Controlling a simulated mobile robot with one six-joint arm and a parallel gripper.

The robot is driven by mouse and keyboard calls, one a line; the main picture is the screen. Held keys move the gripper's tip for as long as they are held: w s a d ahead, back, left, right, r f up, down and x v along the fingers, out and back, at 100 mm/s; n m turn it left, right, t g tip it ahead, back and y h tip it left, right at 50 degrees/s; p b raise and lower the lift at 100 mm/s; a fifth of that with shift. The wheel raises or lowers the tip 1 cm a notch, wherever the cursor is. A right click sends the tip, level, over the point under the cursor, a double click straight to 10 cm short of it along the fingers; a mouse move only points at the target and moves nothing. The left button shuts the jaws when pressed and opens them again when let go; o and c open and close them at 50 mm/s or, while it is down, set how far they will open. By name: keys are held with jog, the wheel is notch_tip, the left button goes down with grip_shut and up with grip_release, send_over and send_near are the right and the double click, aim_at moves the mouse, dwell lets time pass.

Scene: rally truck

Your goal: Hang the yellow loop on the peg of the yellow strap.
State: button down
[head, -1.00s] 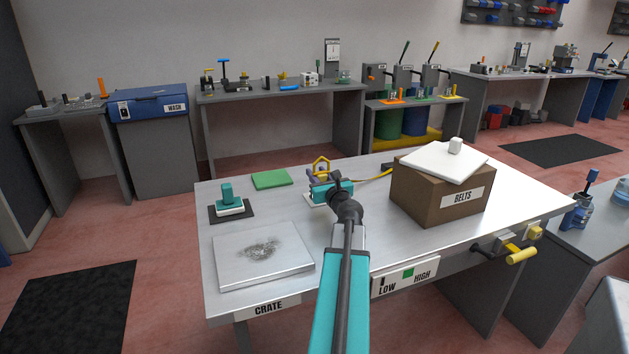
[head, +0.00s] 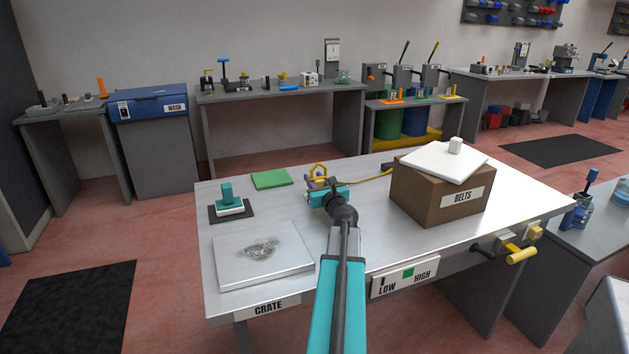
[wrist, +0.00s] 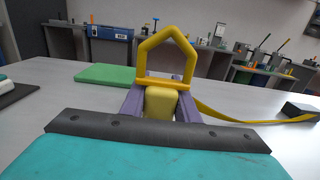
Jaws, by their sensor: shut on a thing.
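The yellow loop (wrist: 167,52) is a house-shaped ring on a yellow block, and it stands upright in my gripper in the wrist view. My gripper (wrist: 160,103) has purple fingers and is shut on the loop's yellow block. In the head view the loop (head: 319,170) and my gripper (head: 317,184) are above the middle of the table. A yellow strap (wrist: 235,118) runs right from behind the gripper to a dark block (wrist: 300,111); the strap also shows in the head view (head: 367,176). I cannot make out a peg on it.
A brown BELTS box (head: 430,196) with a tilted white lid (head: 443,163) stands right of my gripper. A green pad (head: 271,179), a teal-handled tool (head: 227,199) and a metal plate (head: 262,256) lie to the left. The table's front middle is largely covered by my arm.

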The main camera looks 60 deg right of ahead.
jog(key=shift+f, duration=0.1)
jog(key=c, duration=1.4)
grip_release()
jog(key=shift+o, duration=0.2)
jog(key=shift+a, duration=0.1)
